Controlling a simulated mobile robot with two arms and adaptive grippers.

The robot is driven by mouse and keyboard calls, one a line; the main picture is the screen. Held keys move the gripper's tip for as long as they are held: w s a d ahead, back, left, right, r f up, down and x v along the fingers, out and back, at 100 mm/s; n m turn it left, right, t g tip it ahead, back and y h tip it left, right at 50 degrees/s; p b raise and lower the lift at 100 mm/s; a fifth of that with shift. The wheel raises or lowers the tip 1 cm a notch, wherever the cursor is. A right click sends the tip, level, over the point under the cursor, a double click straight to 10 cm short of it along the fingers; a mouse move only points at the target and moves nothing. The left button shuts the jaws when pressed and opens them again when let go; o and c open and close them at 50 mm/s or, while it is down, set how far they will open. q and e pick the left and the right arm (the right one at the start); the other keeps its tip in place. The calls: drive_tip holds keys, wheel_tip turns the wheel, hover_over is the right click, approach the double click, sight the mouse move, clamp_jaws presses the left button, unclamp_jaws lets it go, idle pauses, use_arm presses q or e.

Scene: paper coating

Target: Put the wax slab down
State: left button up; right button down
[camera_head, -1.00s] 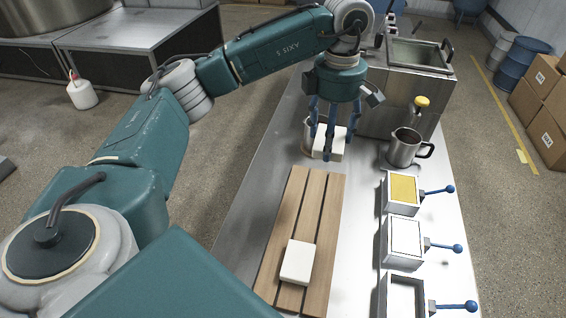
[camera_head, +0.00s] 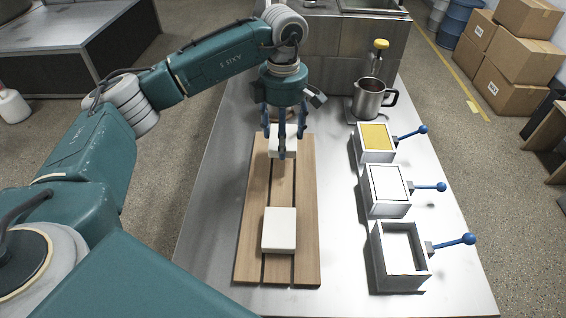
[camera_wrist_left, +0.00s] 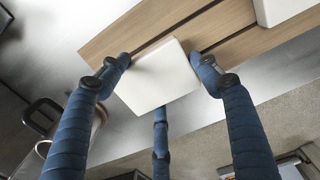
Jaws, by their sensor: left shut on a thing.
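My left gripper (camera_head: 284,132) is shut on a white wax slab (camera_head: 282,146) at the far end of the slatted wooden board (camera_head: 247,220). In the left wrist view the blue fingers (camera_wrist_left: 160,85) hold the held slab (camera_wrist_left: 152,78) from its sides, over the board (camera_wrist_left: 225,25). I cannot tell whether the slab touches the board. A second white slab (camera_head: 280,230) lies flat on the near half of the board; its edge also shows in the left wrist view (camera_wrist_left: 285,8). My right gripper is not in view.
Right of the board stand a mould with yellow fill (camera_head: 375,136), a mould with white fill (camera_head: 386,184) and an empty mould (camera_head: 400,262), each with a blue-knobbed handle. A metal jug (camera_head: 367,98) stands behind them. The board's middle is clear.

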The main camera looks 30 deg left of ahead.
sight(283, 162)
use_arm(q)
wheel_tip(283, 162, down, 5)
drive_tip(key=shift+r+b, duration=0.2)
drive_tip(key=shift+b, duration=1.05)
drive_tip(key=shift+f, duration=0.35)
drive_tip(key=o, duration=1.3)
drive_tip(key=shift+f, duration=0.15)
